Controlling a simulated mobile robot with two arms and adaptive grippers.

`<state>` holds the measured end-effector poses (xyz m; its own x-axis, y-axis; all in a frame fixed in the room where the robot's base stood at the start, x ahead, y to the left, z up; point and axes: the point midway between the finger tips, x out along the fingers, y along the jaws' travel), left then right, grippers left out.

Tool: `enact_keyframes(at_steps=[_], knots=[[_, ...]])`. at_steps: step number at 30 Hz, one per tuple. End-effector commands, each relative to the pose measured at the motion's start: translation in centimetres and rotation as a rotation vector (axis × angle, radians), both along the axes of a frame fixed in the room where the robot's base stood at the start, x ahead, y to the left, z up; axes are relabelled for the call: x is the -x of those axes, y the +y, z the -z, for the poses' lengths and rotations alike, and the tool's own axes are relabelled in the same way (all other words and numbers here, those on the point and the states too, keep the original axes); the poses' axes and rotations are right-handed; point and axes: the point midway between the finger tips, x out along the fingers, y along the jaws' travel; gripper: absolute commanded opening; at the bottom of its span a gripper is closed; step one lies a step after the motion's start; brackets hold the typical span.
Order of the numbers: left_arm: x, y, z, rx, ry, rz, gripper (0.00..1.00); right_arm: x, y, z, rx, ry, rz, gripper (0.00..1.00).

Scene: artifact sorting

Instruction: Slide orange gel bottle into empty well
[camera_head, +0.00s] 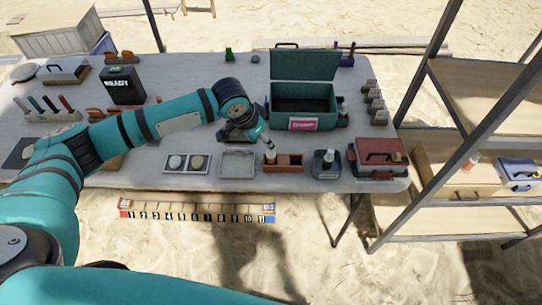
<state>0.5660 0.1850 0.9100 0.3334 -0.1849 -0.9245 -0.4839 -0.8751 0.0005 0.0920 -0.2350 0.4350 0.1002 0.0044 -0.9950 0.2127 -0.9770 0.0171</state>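A wooden block with square wells (297,169) stands near the table's front edge. A small pale bottle (270,157) is upright at its left well; whether it is seated or held there is too small to tell. The block's right well looks empty. My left gripper (260,139) is just above and left of this bottle, its fingertips close to the bottle's top. Whether they grip it is unclear. A white bottle with an orange-red part (470,162) is on the shelf rack at the right. My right gripper is not in view.
A shallow metal tray (237,176) lies left of the block, and a dark-capped jar on a pad (327,164) right of it. A red case (378,171) is at the right corner. An open teal box (276,113) stands behind.

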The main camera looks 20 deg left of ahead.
Motion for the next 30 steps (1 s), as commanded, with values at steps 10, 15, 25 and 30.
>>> enact_keyframes(at_steps=[10,15,25,30], knots=[[-1.2,-0.6,2.8,0.0,0.0,0.0,0.47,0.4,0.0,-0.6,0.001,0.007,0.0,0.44],[-2.5,-1.0,5.1,-0.002,0.001,0.0,0.47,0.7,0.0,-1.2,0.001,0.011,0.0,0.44],[-3.0,-1.3,6.8,0.0,-0.001,0.001,0.47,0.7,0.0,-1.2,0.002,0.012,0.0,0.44],[-3.0,-1.3,6.8,0.0,-0.001,0.001,0.36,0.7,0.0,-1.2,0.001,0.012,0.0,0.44]])
